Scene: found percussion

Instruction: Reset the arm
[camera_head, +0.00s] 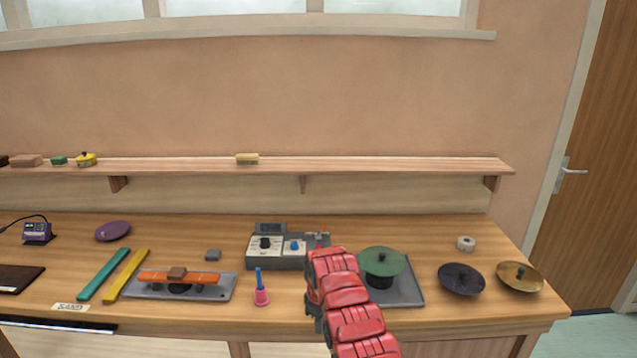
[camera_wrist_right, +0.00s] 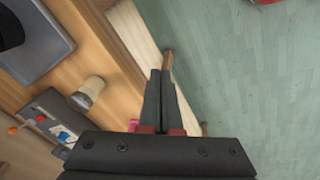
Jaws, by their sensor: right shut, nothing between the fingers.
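My right arm (camera_head: 345,305) is red and reaches up from the bottom of the head view, over the front of the workbench. Its hand is mostly hidden behind the red links. In the right wrist view my right gripper (camera_wrist_right: 162,75) has its two dark fingers together, with nothing between them. The fingers show against the bench's front edge and the green floor. My left gripper is not in the head view.
The workbench (camera_head: 400,328) holds a control box (camera_head: 278,264), a green disc (camera_head: 381,260) on a grey plate right of my arm, and a pink-and-blue item (camera_head: 261,290) left of it. Dark (camera_head: 461,279) and brass (camera_head: 519,276) discs lie right. A shelf (camera_head: 380,164) runs behind.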

